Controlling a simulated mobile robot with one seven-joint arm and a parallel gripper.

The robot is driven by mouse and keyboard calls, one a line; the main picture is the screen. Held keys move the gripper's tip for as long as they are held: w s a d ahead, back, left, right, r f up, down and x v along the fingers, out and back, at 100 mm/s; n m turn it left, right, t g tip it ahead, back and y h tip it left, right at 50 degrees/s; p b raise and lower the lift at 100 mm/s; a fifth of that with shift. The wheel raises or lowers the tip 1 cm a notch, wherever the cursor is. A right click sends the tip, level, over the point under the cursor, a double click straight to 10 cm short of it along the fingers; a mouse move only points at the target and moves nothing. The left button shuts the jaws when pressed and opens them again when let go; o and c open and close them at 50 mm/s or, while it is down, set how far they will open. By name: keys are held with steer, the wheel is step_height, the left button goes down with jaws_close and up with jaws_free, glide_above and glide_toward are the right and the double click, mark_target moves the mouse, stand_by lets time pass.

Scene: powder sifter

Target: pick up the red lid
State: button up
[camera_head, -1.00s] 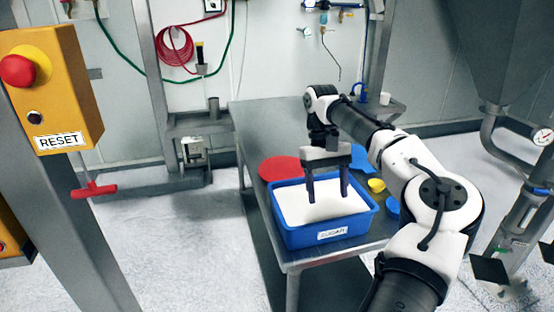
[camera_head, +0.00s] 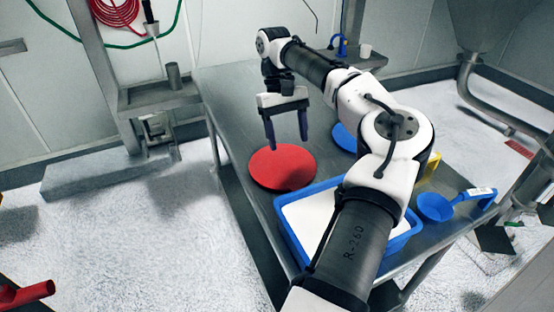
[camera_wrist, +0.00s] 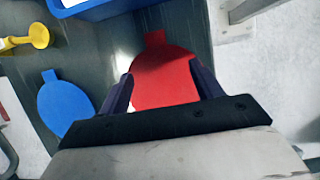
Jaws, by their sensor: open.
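The red lid (camera_head: 283,167) is a flat round disc lying on the metal table, just behind the blue bin. In the wrist view the red lid (camera_wrist: 166,78) lies between the fingers as seen from above, with a small tab at its far end. My gripper (camera_head: 288,145) is open and empty, with its fingers pointing down over the back part of the lid. The gripper also shows in the wrist view (camera_wrist: 160,90), one finger on each side of the lid. I cannot tell exactly how high the fingertips are above it.
A blue bin (camera_head: 411,238) of white powder stands in front of the lid, partly hidden by my arm. A blue lid (camera_wrist: 66,103) lies beside the red one. A blue scoop (camera_head: 436,207) and a yellow scoop (camera_wrist: 38,36) lie on the table (camera_head: 222,98).

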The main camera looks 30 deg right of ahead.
glide_toward(300, 189)
steer(key=f, duration=0.1)
steer(key=s+a+f, duration=0.1)
steer(key=shift+f, duration=0.3)
steer(key=s+f, duration=0.1)
steer(key=s+f+p, duration=0.1)
steer(key=f+p, duration=0.1)
steer(key=f, duration=0.1)
steer(key=shift+s+d, duration=0.35)
steer(key=shift+s, duration=0.05)
steer(key=shift+f, duration=0.35)
steer(key=c, duration=1.1)
